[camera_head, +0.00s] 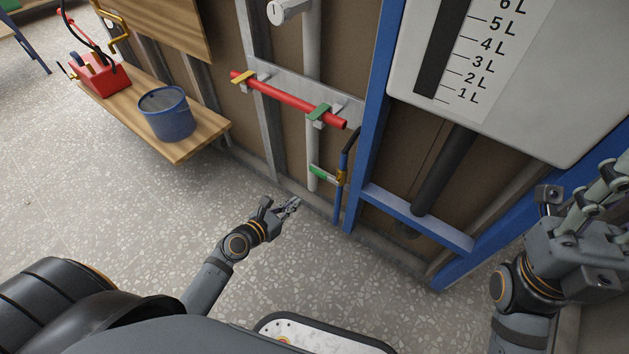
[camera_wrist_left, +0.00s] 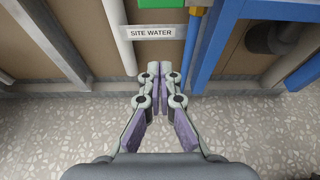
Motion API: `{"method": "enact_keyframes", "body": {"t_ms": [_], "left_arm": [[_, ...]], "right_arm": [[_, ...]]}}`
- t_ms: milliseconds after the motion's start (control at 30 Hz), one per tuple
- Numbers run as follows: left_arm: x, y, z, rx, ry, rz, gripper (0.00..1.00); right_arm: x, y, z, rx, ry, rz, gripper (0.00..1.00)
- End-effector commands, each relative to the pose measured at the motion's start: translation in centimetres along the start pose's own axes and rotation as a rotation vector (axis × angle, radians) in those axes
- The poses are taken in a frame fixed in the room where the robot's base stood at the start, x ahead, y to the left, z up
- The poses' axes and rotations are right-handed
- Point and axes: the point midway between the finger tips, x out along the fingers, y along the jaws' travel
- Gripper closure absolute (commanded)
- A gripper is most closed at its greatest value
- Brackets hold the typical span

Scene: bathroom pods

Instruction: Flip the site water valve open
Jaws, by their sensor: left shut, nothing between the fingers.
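A white "SITE WATER" label (camera_wrist_left: 151,33) sits below the handle. My left gripper (camera_head: 296,202) is shut and empty, below and left of the valve in the head view and apart from it. My right gripper (camera_head: 603,178) is at the right edge; its fingertips are unclear.
A red pipe (camera_head: 285,98) with yellow and green handles runs above the valve. A blue frame (camera_head: 368,130) stands just right of it, beside a large white gauge panel (camera_head: 540,130). A wooden bench (camera_head: 190,143) carries a blue bucket (camera_head: 166,118) and a red device (camera_head: 100,78). Speckled floor is clear.

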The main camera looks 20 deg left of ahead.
Motion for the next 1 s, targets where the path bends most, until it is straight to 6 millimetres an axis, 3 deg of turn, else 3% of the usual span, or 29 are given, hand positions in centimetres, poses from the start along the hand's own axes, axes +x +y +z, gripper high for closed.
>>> {"method": "enact_keyframes", "body": {"t_ms": [167, 267, 667, 800, 1000], "left_arm": [[0.5, 0.0, 0.0, 0.002, -0.003, 0.001, 1.00], [1.8, 0.1, -0.1, 0.002, -0.005, 0.002, 1.00], [10.4, 0.0, -0.3, 0.004, -0.005, 0.001, 1.00], [9.3, 0.0, 2.4, 0.007, -0.004, 0.002, 1.00], [8.8, 0.0, 3.8, 0.005, -0.003, 0.002, 1.00]], "right_arm": [[-0.3, 0.0, 0.0, -0.001, 0.000, 0.001, 0.60], [-0.8, -0.1, 0.1, -0.003, 0.000, 0.000, 0.60], [-4.7, -0.6, 0.5, -0.031, 0.000, 0.003, 0.60], [-4.0, -0.4, 0.6, -0.033, -0.003, 0.008, 0.60], [-4.0, -0.5, 0.4, -0.032, 0.003, 0.006, 0.60]]}}
